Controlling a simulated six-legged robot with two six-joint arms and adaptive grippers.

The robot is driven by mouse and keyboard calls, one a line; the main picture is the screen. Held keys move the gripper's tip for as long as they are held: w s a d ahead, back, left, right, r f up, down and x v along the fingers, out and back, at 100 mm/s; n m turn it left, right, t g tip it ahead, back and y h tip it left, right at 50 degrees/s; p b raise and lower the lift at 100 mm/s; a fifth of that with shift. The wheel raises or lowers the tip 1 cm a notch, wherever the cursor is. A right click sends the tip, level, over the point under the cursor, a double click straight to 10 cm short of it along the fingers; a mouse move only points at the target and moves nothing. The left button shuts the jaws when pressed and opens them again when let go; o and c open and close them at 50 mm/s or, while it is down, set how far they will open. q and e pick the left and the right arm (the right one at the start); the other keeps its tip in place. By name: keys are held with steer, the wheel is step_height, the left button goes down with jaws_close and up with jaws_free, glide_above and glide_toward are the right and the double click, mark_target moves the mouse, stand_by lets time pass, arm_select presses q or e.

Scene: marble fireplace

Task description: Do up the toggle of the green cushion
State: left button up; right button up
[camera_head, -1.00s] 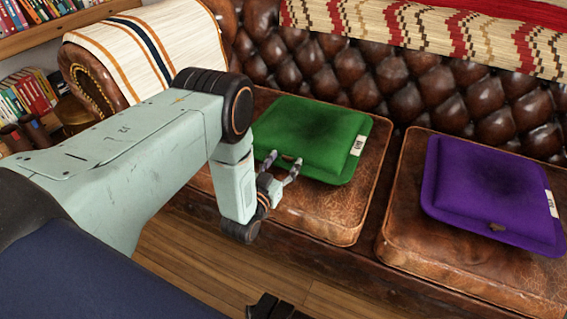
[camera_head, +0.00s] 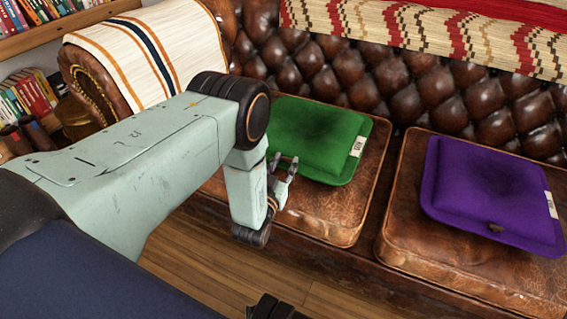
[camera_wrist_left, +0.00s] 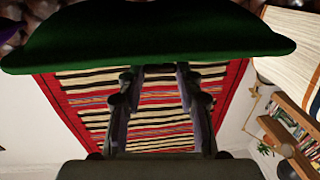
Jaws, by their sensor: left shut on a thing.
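The green cushion (camera_head: 318,135) lies on the left leather seat, with a white tag at its right corner. My left gripper (camera_head: 284,161) is at the middle of its front edge, with its fingertips closed in on a small thing there. That thing looks like the toggle, but the fingers largely hide it. In the left wrist view the cushion (camera_wrist_left: 150,35) spans the top as a dark green band, and the fingers (camera_wrist_left: 160,78) reach up to its lower edge. I cannot see how the toggle sits against its loop.
A purple cushion (camera_head: 485,190) with a toggle at its front lies on the right seat (camera_head: 430,250). The tufted sofa back (camera_head: 370,70) rises behind. Bookshelves (camera_head: 40,40) stand at the left. Wooden floor (camera_head: 200,270) shows in front of the sofa.

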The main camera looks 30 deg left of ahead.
arm_select(q)
steer(key=shift+w+d+n+g+y, duration=0.15)
steer(key=shift+n+g+y, duration=0.1)
steer(key=shift+n+y, duration=0.45)
steer(key=shift+s+d+n+g+y, duration=0.1)
steer(key=shift+n+g+y, duration=0.2)
steer(key=shift+y, duration=0.65)
steer(key=shift+w+d+n+g+y, duration=0.1)
steer(key=shift+d+n+g+y, duration=0.05)
steer(key=shift+n+y, duration=0.6)
steer(key=o, duration=1.1)
steer(key=shift+o, duration=0.2)
steer(key=v, duration=1.2)
steer(key=shift+d+f, duration=0.1)
